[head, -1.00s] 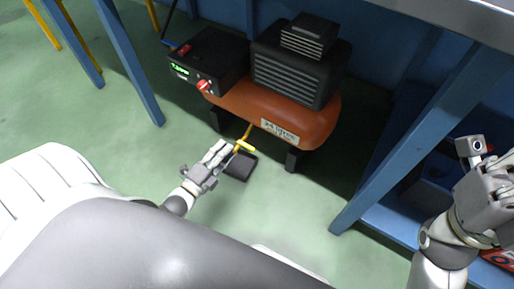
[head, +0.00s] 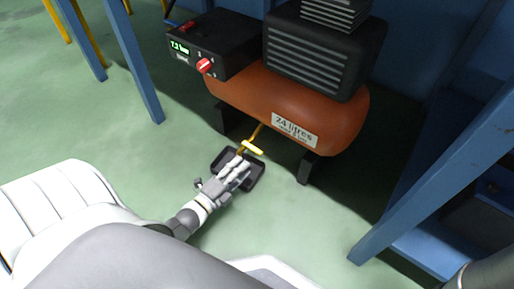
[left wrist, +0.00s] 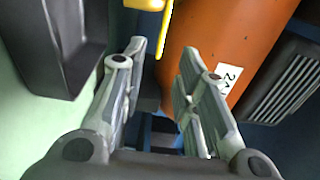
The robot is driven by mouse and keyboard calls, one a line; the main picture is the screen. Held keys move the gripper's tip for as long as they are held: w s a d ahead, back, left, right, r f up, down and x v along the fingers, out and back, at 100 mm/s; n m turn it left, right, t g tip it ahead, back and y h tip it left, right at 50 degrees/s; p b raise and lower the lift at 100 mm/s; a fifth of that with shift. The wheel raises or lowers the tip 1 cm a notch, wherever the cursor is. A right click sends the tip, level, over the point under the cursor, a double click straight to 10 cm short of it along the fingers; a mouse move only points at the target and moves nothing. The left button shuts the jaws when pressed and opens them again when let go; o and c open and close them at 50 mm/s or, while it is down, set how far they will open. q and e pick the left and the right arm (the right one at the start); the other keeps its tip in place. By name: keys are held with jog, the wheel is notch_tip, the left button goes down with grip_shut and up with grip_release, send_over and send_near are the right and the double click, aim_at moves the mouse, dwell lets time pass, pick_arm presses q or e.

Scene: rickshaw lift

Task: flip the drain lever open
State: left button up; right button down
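The yellow drain lever (head: 253,147) sits at the end of a brass pipe under the orange compressor tank (head: 335,115). In the left wrist view the lever (left wrist: 166,28) shows at the top edge, partly cut off, near the line between the fingertips. My left gripper (head: 243,164) is just in front of and below the lever in the head view. Its two fingers (left wrist: 161,46) are apart with nothing held between them. Whether a finger touches the lever, I cannot tell. My right gripper is out of view.
A black tray (head: 254,182) lies on the green floor beneath the drain, under my left gripper. A black control box (head: 208,45) with a red knob and a finned motor (head: 318,50) top the tank. Blue frame legs (head: 440,175) stand to the right.

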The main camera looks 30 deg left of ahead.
aim_at(255, 152)
pick_arm(q)
jog(key=w+b, duration=0.1)
jog(key=w, duration=0.2)
jog(key=w+b, duration=0.2)
jog(key=w, duration=0.1)
jog(key=w+b, duration=0.2)
jog(key=w, duration=0.1)
jog(key=shift+w+d, duration=0.15)
jog(key=shift+d, duration=0.2)
grip_shut()
